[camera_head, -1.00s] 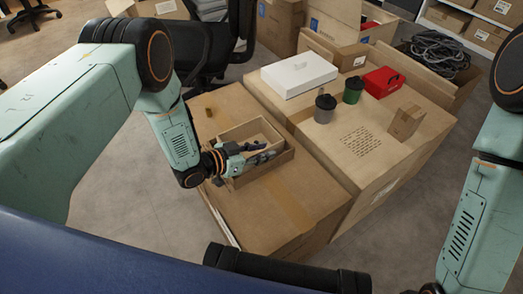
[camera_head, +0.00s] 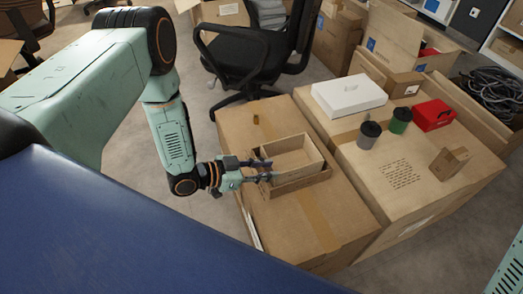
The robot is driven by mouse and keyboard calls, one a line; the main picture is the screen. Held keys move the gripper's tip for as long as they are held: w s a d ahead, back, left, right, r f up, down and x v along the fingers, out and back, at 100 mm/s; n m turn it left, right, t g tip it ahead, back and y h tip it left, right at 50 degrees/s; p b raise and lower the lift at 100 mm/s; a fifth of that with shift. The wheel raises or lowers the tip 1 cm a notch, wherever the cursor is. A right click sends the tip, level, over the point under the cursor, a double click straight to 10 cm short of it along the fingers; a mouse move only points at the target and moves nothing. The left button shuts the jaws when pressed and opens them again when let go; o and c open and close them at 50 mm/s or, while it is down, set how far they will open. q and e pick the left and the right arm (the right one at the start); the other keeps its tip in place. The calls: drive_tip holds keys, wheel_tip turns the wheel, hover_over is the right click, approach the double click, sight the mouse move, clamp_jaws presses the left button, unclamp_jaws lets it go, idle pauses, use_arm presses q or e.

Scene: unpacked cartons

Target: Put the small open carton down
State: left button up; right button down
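The small open carton (camera_head: 307,157) is light brown with its open top facing up. It rests upright on the large closed carton (camera_head: 340,222), with a lower, darker rim (camera_head: 306,182) around its near side. I cannot tell whether these are two nested boxes. My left gripper (camera_head: 273,170) comes in from the left at the small carton's left end. Its two dark fingers are apart with a visible gap, and I see nothing between them. The fingers overlap the left rim in the picture, and contact is unclear. My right gripper is out of view.
A second large carton (camera_head: 418,205) stands to the right, bearing a white box (camera_head: 348,96), a grey cup (camera_head: 368,136), a green cup (camera_head: 400,121), a red box (camera_head: 433,115) and a small brown box (camera_head: 449,163). An office chair (camera_head: 250,50) stands behind. The large carton's near top is clear.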

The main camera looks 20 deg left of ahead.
use_arm(q)
drive_tip(key=s+f+n+g+y, duration=0.4)
drive_tip(key=s+f+n+y, duration=0.15)
drive_tip(key=s, duration=0.55)
drive_tip(key=s+a+r+n+g+y, duration=0.1)
drive_tip(key=s+a+n+g+y, duration=0.1)
drive_tip(key=s, duration=0.6)
drive_tip(key=s+a+r+n+g+y, duration=0.1)
drive_tip(key=s+g, duration=0.3)
drive_tip(key=s, duration=0.5)
drive_tip(key=shift+s+a+n+y, duration=0.2)
drive_tip(key=shift+a+n+y, duration=0.25)
drive_tip(key=shift+y, duration=0.2)
wheel_tip(320, 180, up, 4)
drive_tip(key=p, duration=0.3)
drive_tip(key=shift+f+p, duration=0.15)
drive_tip(key=shift+p, duration=0.15)
